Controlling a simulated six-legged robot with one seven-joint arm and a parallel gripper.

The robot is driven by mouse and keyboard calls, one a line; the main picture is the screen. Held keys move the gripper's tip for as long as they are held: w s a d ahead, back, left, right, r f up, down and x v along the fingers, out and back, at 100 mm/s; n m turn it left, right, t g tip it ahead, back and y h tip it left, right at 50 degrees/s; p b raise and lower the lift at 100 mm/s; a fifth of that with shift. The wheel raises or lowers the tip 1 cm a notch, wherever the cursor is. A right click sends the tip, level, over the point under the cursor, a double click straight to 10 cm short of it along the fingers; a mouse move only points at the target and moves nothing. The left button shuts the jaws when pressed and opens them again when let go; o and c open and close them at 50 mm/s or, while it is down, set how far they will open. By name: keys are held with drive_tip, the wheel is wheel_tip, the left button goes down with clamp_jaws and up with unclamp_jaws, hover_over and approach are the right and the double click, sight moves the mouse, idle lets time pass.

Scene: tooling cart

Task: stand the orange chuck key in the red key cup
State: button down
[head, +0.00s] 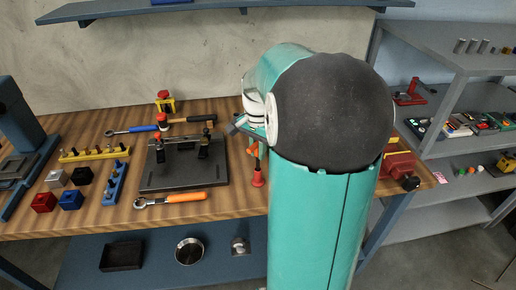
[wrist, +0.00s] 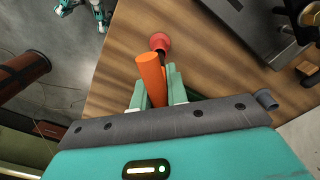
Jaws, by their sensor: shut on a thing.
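My gripper (wrist: 158,92) is shut on the orange chuck key (wrist: 150,74), whose thick orange handle stands between the two pale green fingers in the wrist view. A dark piece shows just behind the handle, towards the red key cup (wrist: 160,41). In the head view the cup (head: 258,179) stands on the wooden bench, with the orange of the key (head: 253,148) above it, near my gripper (head: 257,138). The key's lower end is partly hidden, so I cannot tell whether it is inside the cup.
A dark fixture plate (head: 184,170) with red-topped clamps lies left of the cup. An orange-handled ratchet (head: 185,197) lies in front of it. A red box (head: 399,164) is at the bench's right end, partly behind my arm. Bare wood surrounds the cup.

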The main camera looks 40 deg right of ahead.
drive_tip(key=shift+f, duration=1.3)
idle(1.4)
drive_tip(key=c, duration=0.9)
unclamp_jaws()
drive_tip(key=shift+r, duration=3)
